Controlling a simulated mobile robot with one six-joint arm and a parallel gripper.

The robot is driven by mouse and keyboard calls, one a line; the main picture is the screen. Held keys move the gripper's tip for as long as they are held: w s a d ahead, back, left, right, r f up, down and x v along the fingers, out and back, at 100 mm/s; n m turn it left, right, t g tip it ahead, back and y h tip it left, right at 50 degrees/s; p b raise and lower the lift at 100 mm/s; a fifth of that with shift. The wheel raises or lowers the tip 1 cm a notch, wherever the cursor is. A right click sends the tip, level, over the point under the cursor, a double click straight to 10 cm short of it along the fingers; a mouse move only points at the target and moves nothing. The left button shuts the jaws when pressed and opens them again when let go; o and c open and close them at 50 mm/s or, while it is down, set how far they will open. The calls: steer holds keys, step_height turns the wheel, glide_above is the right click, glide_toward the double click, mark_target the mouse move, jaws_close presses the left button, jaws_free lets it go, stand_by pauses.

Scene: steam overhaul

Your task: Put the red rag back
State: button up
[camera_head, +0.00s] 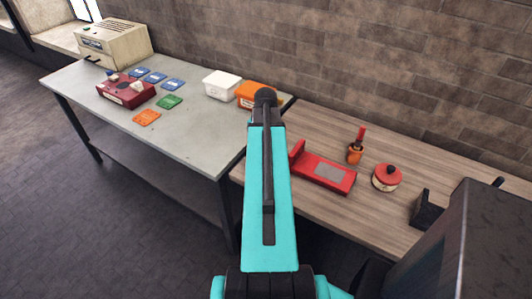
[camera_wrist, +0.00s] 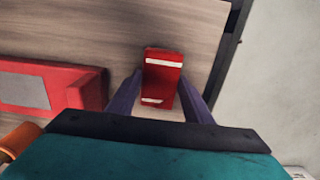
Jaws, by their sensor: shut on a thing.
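The red rag (camera_wrist: 163,68) shows in the wrist view as a small red block with two white stripes. My gripper (camera_wrist: 160,82) is shut on it, with one dark finger along each side. The rag is over the wooden tabletop near its edge; I cannot tell whether it touches the wood. In the head view my turquoise arm hides the gripper and the rag. A red tray with a grey panel (camera_head: 322,175) and a raised end lies on the wooden table, and it also shows left of the rag in the wrist view (camera_wrist: 45,88).
On the wooden table (camera_head: 290,200) stand an orange pot with a red-handled tool (camera_head: 355,150), a red-lidded tin (camera_head: 387,178) and a dark holder (camera_head: 425,212). The grey table (camera_head: 185,130) bears a red box (camera_head: 127,91), coloured cards, a white tub (camera_head: 222,84) and an orange tub (camera_head: 255,94).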

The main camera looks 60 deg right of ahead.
steer(key=shift+f, duration=0.15)
steer(key=o, duration=1)
steer(key=shift+r+b, duration=1.25)
steer(key=shift+r, duration=4.9)
